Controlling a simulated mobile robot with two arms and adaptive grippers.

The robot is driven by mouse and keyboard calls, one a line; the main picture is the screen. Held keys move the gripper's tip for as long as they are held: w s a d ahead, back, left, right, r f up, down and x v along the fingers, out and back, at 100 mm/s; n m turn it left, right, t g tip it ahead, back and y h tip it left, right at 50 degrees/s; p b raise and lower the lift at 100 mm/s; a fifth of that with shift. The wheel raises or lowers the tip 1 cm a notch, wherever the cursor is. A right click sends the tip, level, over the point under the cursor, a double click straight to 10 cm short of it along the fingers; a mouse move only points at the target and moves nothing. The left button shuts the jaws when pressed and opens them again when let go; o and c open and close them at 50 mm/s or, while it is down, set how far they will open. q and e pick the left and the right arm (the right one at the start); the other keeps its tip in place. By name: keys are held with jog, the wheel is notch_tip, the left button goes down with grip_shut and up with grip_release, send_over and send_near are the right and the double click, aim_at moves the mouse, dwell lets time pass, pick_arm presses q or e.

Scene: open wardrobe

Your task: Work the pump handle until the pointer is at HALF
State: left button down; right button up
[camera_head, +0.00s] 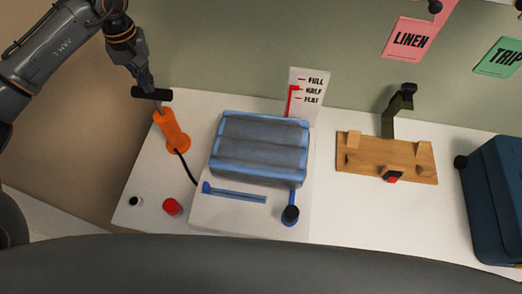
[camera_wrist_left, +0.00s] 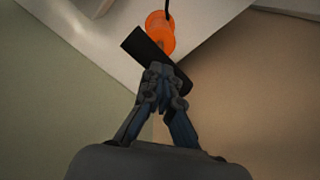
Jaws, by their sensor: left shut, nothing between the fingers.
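The orange pump (camera_head: 172,130) stands at the left of the white surface, its black crossbar handle (camera_head: 151,94) above it on a rod. The handle also shows in the left wrist view (camera_wrist_left: 146,45), over the orange body (camera_wrist_left: 160,30). My left gripper (camera_head: 149,88) is shut and empty, its fingertips right at the handle; I cannot tell whether they touch it. The white gauge card (camera_head: 309,76) reads FULL, HALF and FLAT. Its red pointer (camera_head: 291,98) has its top about level with HALF. A black hose (camera_head: 185,166) runs from the pump. My right gripper is not in view.
A grey-blue cushion-like block (camera_head: 260,148) lies right of the pump. A red knob (camera_head: 172,207) and a small black-and-white piece (camera_head: 135,201) are in front. A wooden board (camera_head: 386,157) and a dark blue case (camera_head: 498,200) stand farther right.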

aim_at(154, 98)
pick_arm(q)
jog(key=shift+f+b, duration=2.1)
jog(key=shift+f, duration=0.85)
jog(key=shift+r+p, duration=2.45)
jog(key=shift+r, duration=1.75)
jog(key=shift+r, duration=0.1)
notch_tip(154, 98, up, 6)
jog(key=p, duration=0.3)
